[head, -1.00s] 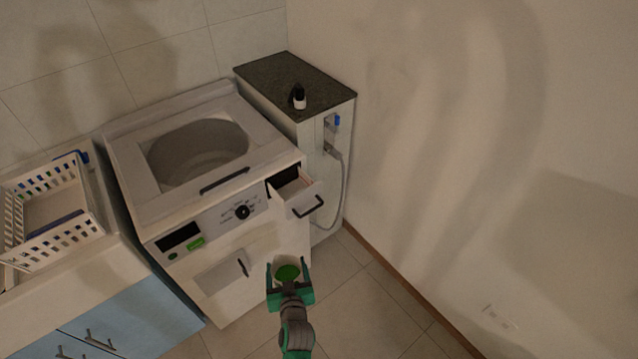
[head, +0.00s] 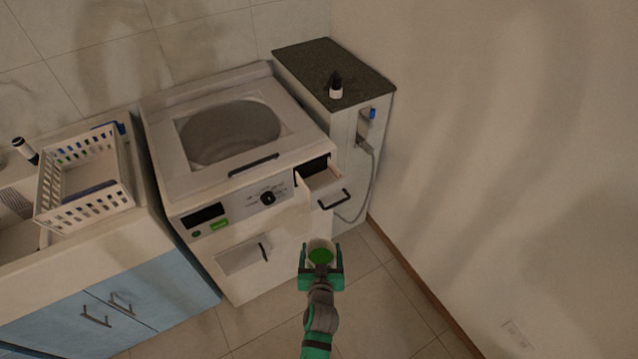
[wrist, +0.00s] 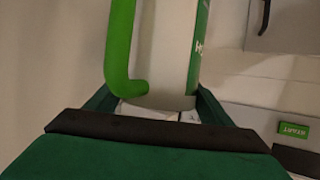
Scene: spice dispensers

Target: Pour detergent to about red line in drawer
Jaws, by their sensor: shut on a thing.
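My gripper (head: 321,268) is shut on the detergent bottle (head: 320,255), whose green top faces the head camera. In the wrist view the bottle (wrist: 168,60) is white with a green handle and a green label, between the two fingers. The bottle is held in front of the washing machine (head: 190,195), below and apart from the drawer. The detergent drawer (head: 322,190) is pulled open at the machine's upper right front. I cannot make out the red line or the drawer's fill from here.
A counter cabinet with a dark top (head: 300,58) stands right of the machine and bears a small black-and-white bottle (head: 336,86). A white basket (head: 85,180) sits on the left counter above blue cupboard doors (head: 150,290). Floor to the right is clear.

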